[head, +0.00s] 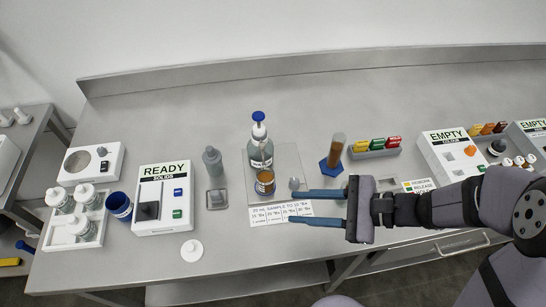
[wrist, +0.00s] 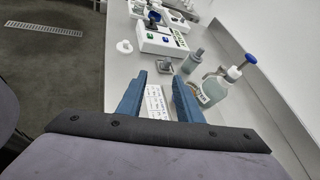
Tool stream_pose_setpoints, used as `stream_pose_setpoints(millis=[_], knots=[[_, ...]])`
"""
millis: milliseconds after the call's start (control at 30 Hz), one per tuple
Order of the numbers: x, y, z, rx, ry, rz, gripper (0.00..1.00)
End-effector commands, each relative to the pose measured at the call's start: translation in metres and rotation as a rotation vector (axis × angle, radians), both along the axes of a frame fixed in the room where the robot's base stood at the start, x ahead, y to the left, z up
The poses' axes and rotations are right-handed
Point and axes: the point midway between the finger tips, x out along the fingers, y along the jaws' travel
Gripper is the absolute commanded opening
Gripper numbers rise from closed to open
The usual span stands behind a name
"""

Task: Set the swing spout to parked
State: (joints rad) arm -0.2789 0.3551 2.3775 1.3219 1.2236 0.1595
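No part is clearly recognizable as the swing spout. A clear bottle (head: 261,155) with a blue pump top stands upright at the back of a square plate (head: 291,160); the bottle also shows in the wrist view (wrist: 214,89). An amber jar (head: 265,183) stands in front of it. A small grey rounded part (head: 294,184) sits at the plate's front right, close to my fingertips; I cannot tell what it belongs to. My gripper (head: 291,207) is open and empty, reaching in from the right over the labelled white card. Its two blue fingers are apart in the wrist view (wrist: 160,77).
A READY solids device (head: 163,198), blue cup (head: 119,206) and bottle tray (head: 78,222) stand left. A grey bottle (head: 212,161) is left of the plate. An amber cylinder on a blue base (head: 333,151) and EMPTY devices (head: 450,157) are right. The front middle is mostly clear.

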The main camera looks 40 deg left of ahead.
Motion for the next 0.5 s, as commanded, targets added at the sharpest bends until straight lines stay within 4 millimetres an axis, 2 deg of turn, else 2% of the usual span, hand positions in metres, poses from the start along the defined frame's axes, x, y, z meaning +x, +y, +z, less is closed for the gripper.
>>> stream_pose_setpoints(millis=[33, 200, 400, 500], knots=[[0.007, 0.016, -0.008, 0.049, 0.061, -0.051, 0.33], [0.042, 0.056, -0.004, 0.21, 0.22, -0.23, 0.33], [0.074, 0.076, -0.004, 0.324, 0.319, -0.368, 0.33], [0.081, 0.079, -0.003, 0.351, 0.339, -0.399, 0.33]])
